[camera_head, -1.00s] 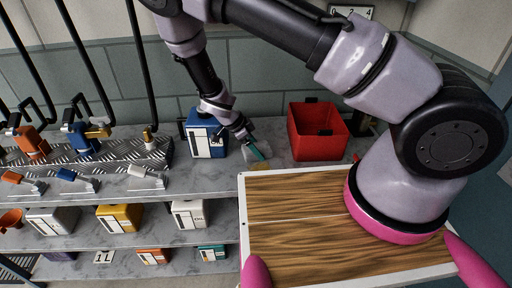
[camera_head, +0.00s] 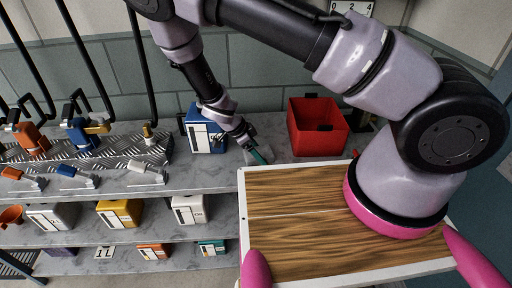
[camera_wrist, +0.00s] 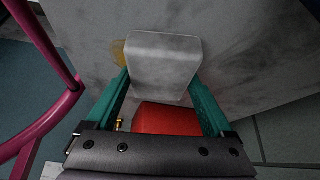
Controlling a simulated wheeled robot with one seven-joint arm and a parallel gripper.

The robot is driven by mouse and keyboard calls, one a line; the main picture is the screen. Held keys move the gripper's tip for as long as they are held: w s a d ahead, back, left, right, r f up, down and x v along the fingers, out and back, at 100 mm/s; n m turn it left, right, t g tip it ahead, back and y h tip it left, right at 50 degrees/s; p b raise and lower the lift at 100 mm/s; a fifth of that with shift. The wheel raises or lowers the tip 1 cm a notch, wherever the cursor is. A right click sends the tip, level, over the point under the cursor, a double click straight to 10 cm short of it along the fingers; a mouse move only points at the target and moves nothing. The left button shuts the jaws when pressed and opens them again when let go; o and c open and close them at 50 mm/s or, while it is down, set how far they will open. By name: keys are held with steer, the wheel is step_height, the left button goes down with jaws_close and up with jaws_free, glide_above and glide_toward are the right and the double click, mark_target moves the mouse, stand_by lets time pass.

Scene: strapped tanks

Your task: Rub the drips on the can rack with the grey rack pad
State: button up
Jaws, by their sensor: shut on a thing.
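My gripper (camera_head: 259,154), with teal fingers, is low over the grey marbled top shelf of the can rack (camera_head: 195,176). It is shut on the grey rack pad, a pale rounded block that shows between the fingertips in the wrist view (camera_wrist: 163,62). The pad lies flat over the shelf top; whether it touches is hard to tell. A yellow-brown drip (camera_wrist: 118,52) shows on the shelf just left of the pad, partly hidden by the pad and finger. In the head view the drip is mostly hidden by the gripper and pad.
A red bin (camera_head: 318,140) stands close to the right of my gripper, and a blue can (camera_head: 203,137) close to the left. Several taps stand on a metal tread-plate step (camera_head: 110,150) further left. Several cans stand on the lower shelf. A wood-topped board (camera_head: 300,215) is in front.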

steer(key=shift+s+d, duration=0.15)
steer(key=shift+s, duration=0.55)
steer(key=shift+s+d, duration=0.1)
steer(key=shift+s, duration=0.6)
steer(key=s, duration=0.4)
steer(key=s+d, duration=0.1)
steer(key=s, duration=0.1)
steer(key=shift+f, duration=0.1)
steer(key=shift+w, duration=0.2)
steer(key=shift+w+a, duration=0.2)
steer(key=shift+w, duration=0.75)
steer(key=shift+w+a, duration=0.15)
steer(key=shift+w, duration=0.8)
steer(key=shift+w+a, duration=0.2)
steer(key=shift+w, duration=0.75)
steer(key=w, duration=0.3)
steer(key=w+a, duration=0.1)
steer(key=w, duration=0.1)
steer(key=shift+w, duration=0.35)
